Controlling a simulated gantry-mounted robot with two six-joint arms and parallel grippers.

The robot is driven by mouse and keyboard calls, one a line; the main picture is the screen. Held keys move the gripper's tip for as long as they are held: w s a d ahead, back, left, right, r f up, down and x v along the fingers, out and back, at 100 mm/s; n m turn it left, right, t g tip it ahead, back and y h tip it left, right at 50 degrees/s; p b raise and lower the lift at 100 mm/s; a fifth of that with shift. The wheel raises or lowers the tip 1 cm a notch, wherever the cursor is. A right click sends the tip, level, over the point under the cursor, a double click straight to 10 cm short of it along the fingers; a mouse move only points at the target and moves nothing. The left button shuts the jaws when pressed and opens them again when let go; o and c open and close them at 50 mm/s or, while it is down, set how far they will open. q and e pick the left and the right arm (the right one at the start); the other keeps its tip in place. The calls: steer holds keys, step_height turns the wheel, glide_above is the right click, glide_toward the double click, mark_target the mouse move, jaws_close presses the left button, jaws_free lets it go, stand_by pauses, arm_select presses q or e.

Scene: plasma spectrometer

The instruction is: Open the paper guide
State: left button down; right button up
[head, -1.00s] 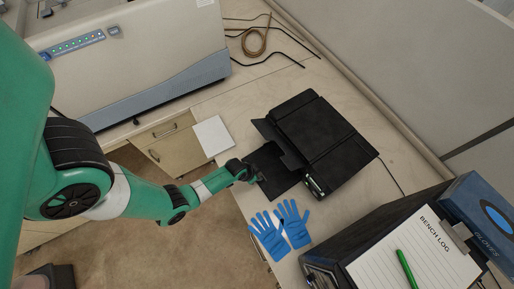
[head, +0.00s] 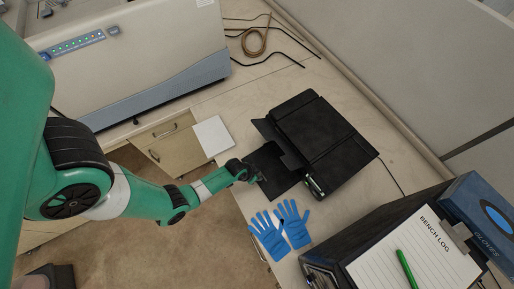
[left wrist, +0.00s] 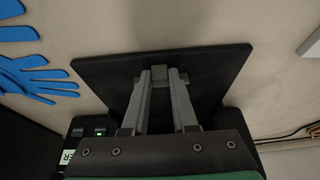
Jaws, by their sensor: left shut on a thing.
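The black printer (head: 322,135) sits on the bench. A flat black panel, apparently the paper guide (head: 281,180), sticks out from its front, low over the bench. In the left wrist view the panel (left wrist: 215,75) fills the middle as a wide dark plate. My left gripper (head: 259,178) is over the panel's outer part. Its fingers (left wrist: 162,75) come together at a small block near the panel's outer edge and are shut on it. The exact contact is too dark to see well. My right gripper is not in view.
Blue gloves (head: 268,238) lie on the bench close to the panel. A white pad (head: 213,136) lies on the other side. A large instrument (head: 140,65) stands at upper left. A clipboard (head: 415,260) with a green pen is at lower right.

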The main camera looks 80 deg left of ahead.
arm_select(q)
steer(key=shift+s+d+r+p, duration=0.1)
steer(key=shift+s+d+p, duration=0.15)
steer(key=shift+s, duration=0.25)
steer(key=shift+s+d+p, duration=0.1)
steer(key=shift+s+p, duration=0.25)
steer(key=shift+s, duration=0.15)
steer(key=shift+s+d, duration=0.1)
steer(key=shift+s, duration=0.2)
steer(key=c, duration=0.7)
jaws_free()
steer(key=shift+w, duration=0.1)
steer(key=p+v, duration=0.6)
steer(key=v, duration=0.5)
steer(key=shift+r, duration=0.2)
